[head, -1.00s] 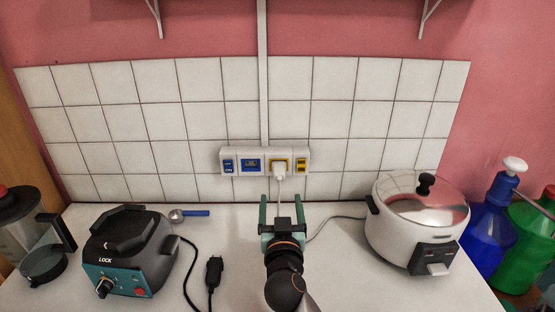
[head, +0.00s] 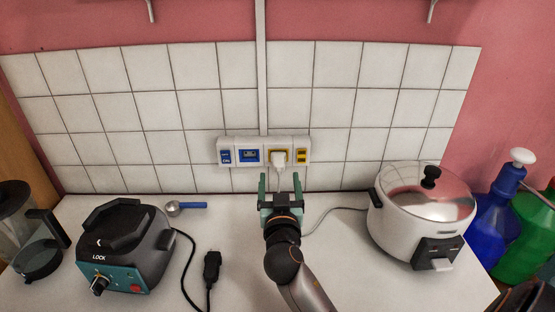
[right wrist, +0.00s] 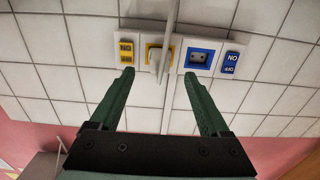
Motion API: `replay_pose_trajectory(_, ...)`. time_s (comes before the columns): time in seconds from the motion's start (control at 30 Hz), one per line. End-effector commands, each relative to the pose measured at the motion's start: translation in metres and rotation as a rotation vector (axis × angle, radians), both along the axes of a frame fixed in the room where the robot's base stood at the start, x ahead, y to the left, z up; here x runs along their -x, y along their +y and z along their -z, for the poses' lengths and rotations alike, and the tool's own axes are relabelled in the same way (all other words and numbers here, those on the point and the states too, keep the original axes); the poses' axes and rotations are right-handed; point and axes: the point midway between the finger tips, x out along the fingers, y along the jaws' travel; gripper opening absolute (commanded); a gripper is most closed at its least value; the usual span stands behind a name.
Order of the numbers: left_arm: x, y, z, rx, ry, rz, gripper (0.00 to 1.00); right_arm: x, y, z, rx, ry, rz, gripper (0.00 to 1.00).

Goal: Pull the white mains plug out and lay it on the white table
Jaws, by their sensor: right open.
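The white mains plug (head: 278,158) sits in the yellow-framed socket of the wall outlet strip (head: 231,179). Its white cord hangs down from it. The right wrist view shows the plug (right wrist: 154,60) at the socket, with the cord crossing the picture beside it. My right gripper (head: 280,179) is open and empty, just in front of and below the plug. In the right wrist view its two green fingers (right wrist: 158,75) point at the socket, one on either side of the plug's line, with the plug still beyond the tips. The white table (head: 345,270) is below. My left gripper is not in view.
A black plug (head: 211,266) and cable lie on the table left of my right arm. A blue-handled scoop (head: 190,206) lies behind it. A teal-fronted appliance (head: 125,245) stands at left, a white cooker (head: 420,225) at right. Table between arm and cooker is mostly clear.

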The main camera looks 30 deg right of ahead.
Motion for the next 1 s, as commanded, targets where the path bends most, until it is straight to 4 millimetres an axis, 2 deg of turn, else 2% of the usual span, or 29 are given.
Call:
replay_pose_trajectory(0.2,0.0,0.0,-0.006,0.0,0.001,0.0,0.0,-0.028,-0.018,-0.003,0.004,-0.001,0.002,0.8)
replay_pose_trajectory(0.5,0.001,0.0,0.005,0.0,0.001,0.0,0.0,-0.056,-0.035,0.0,0.0,-0.001,0.001,0.8)
replay_pose_trajectory(1.0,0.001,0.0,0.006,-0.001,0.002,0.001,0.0,-0.062,-0.039,-0.001,-0.001,-0.001,0.001,0.8)
